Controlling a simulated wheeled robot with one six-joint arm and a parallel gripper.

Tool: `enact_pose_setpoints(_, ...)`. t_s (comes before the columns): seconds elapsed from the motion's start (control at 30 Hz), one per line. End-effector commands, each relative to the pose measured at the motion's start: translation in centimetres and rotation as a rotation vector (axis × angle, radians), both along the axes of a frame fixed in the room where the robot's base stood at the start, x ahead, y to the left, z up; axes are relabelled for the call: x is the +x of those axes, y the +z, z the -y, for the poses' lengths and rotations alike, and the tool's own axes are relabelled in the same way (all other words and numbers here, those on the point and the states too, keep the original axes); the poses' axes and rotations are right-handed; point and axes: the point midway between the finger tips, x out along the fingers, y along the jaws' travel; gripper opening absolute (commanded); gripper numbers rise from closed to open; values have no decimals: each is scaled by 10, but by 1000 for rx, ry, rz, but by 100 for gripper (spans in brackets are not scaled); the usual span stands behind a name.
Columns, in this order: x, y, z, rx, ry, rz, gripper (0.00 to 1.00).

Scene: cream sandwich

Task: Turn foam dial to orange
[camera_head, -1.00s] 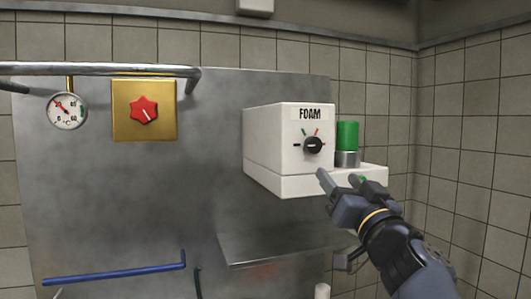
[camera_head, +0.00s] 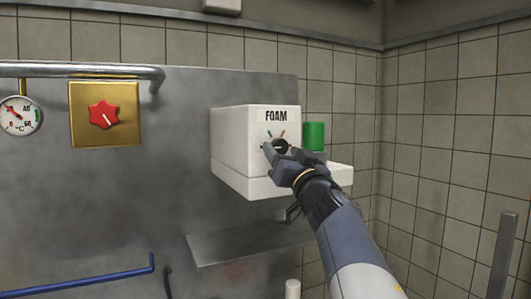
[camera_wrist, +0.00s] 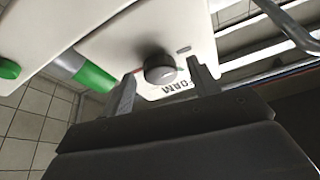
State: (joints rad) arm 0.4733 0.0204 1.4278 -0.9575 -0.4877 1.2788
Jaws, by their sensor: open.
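The white foam box (camera_head: 232,150) is mounted on the steel wall panel and is labelled FOAM. Its black dial (camera_head: 280,146) sits on the front face, with small coloured marks around it, a green one and a red one among them. The dial's lower part is hidden behind my gripper (camera_head: 281,154). In the wrist view the round dark dial (camera_wrist: 160,68) shows between the two fingers of my gripper (camera_wrist: 163,88), which are open and spread to either side of it. I cannot tell whether the fingers touch it. An orange mark is not clear to me.
A green cylinder (camera_head: 314,136) stands just right of the box. A steel shelf (camera_head: 245,244) juts out below. A red knob (camera_head: 103,115) on a brass plate, a gauge (camera_head: 20,116) and a blue bar (camera_head: 85,278) are on the left.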

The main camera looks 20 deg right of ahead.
Motion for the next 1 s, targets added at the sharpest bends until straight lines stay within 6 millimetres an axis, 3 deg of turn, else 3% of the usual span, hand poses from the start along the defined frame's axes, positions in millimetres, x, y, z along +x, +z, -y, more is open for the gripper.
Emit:
enact_pose_setpoints(0.17, 0, 0, 0, 0, 0, 0, 57)
enact_pose_setpoints(0.7, 0, 0, 0, 0, 0, 0, 13)
enact_pose_setpoints(1.0, 0, 2, -1, 39, 2, 0, 13)
